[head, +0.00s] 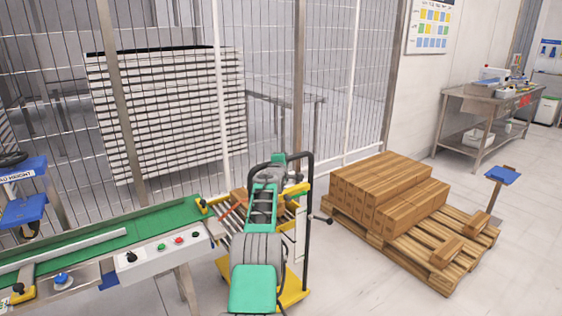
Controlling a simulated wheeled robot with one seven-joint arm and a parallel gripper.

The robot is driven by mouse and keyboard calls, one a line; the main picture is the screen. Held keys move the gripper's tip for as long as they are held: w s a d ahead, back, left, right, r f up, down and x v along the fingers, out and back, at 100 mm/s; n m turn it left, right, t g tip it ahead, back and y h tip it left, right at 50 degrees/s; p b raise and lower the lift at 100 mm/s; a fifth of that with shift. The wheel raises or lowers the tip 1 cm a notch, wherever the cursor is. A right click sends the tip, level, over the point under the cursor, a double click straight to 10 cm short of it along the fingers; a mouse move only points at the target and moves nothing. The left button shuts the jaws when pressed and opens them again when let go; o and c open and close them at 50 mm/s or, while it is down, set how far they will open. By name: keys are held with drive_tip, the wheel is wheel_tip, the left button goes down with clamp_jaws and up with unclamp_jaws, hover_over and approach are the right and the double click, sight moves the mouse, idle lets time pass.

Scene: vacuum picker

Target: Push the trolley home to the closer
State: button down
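The trolley (294,296) has a yellow frame, a roller top and a tall black push handle (307,215). It stands at the right end of a machine with a green belt (150,228), which may be the closer. The trolley's roller top is close to the machine's end; whether they touch is hidden. A brown carton (239,196) shows partly at the roller top. My green and grey arm covers much of the trolley. My gripper (280,158) is at the top of the black handle; its fingers are too small to tell open from shut.
A pallet (400,250) with stacked brown cartons stands to the right, with clear floor between it and the trolley. A wire fence (345,80) runs behind. A steel bench (478,105) and a blue-topped post (503,175) are farther right.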

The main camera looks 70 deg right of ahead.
drive_tip(key=shift+w+r, duration=0.25)
drive_tip(key=shift+r, duration=0.05)
drive_tip(key=c, duration=1.6)
unclamp_jaws()
drive_tip(key=shift+w, duration=0.1)
drive_tip(key=shift+o, duration=0.8)
drive_tip(key=shift+w+f, duration=0.1)
drive_tip(key=shift+f, duration=0.1)
drive_tip(key=shift+o, duration=1.2)
drive_tip(key=shift+s, duration=0.2)
drive_tip(key=b+v, duration=0.1)
drive_tip(key=v, duration=0.6)
drive_tip(key=shift+a, duration=0.3)
drive_tip(key=shift+s, duration=0.15)
